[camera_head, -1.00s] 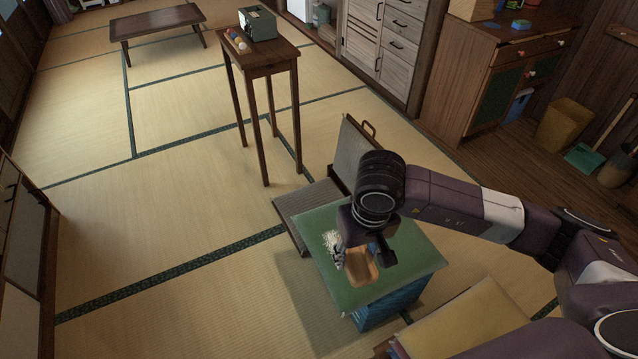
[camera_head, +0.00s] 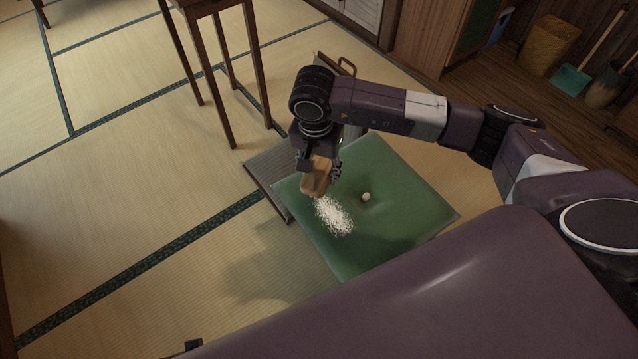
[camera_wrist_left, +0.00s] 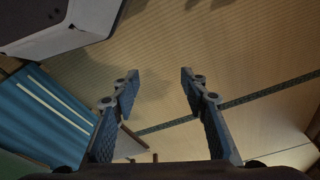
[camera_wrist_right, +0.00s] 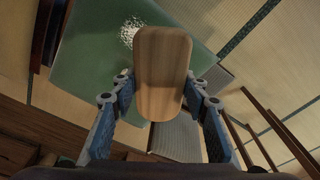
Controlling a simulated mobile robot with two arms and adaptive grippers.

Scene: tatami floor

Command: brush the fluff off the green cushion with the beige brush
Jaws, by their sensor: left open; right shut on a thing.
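The green cushion (camera_head: 397,207) lies in the lower middle of the head view, with a pale button in its dimpled centre. A patch of white fluff (camera_head: 333,215) lies on its left part. My right gripper (camera_head: 318,166) is shut on the beige brush (camera_head: 315,178), at the cushion's far left edge, just beyond the fluff. In the right wrist view the brush (camera_wrist_right: 163,75) sits between the fingers, and the fluff (camera_wrist_right: 131,31) shows beside its far end. Whether the brush touches the cushion I cannot tell. My left gripper (camera_wrist_left: 158,75) is open and empty in the left wrist view.
A legless chair (camera_head: 268,172) stands just behind the cushion. A tall wooden stand (camera_head: 225,75) is farther back. Tatami floor (camera_head: 120,200) is clear on the left. A bin (camera_head: 549,45) and a teal dustpan (camera_head: 571,79) stand at the back right.

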